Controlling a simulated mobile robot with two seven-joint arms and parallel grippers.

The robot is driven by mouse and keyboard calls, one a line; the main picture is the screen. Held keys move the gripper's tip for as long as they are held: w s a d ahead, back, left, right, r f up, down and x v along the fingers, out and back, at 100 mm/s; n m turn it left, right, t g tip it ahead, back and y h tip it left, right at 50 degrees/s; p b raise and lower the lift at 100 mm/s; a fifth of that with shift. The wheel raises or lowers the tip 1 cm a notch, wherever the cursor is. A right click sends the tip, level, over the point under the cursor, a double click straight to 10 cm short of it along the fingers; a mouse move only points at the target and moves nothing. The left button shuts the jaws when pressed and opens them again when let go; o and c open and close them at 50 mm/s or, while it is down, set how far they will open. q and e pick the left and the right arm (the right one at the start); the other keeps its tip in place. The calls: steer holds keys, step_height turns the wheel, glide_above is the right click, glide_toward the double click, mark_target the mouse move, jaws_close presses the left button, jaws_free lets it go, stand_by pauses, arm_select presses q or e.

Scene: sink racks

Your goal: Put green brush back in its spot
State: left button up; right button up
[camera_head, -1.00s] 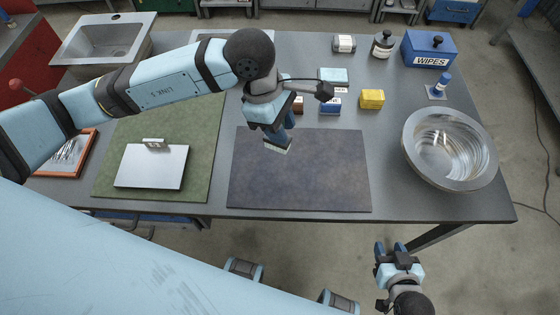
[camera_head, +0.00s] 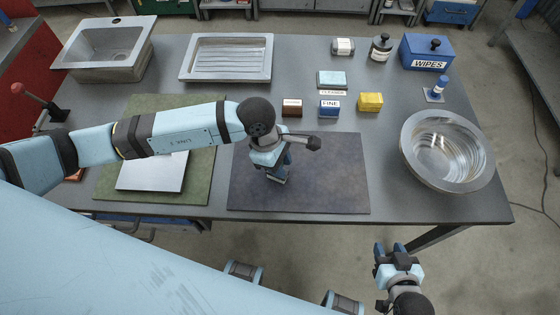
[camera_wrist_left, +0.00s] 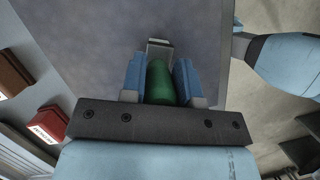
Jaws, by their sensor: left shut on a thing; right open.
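My left gripper (camera_head: 278,172) is over the dark mat (camera_head: 325,188), right of the green mat. In the left wrist view its two blue fingers (camera_wrist_left: 160,75) are shut on the green brush (camera_wrist_left: 159,84), seen as a rounded green handle with a pale end beyond the fingertips. In the head view the brush is mostly hidden by the gripper, and I cannot tell whether it touches the mat. My right gripper (camera_head: 391,249) is open and empty, in front of the table's near edge. No spot marked for the brush can be made out.
Several blocks, including a brown one (camera_head: 292,108), a blue one labelled FINE (camera_head: 329,110) and a yellow one (camera_head: 370,102), stand behind the mat. A steel bowl (camera_head: 408,145) is at right, a tray (camera_head: 189,74) at the back. A metal plate (camera_head: 150,178) lies on the green mat (camera_head: 200,185).

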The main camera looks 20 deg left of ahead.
arm_select(q)
steer(key=shift+f, duration=0.15)
steer(key=o, duration=1)
steer(key=shift+r, duration=0.2)
steer(key=v, duration=1.2)
steer(key=shift+b, duration=0.4)
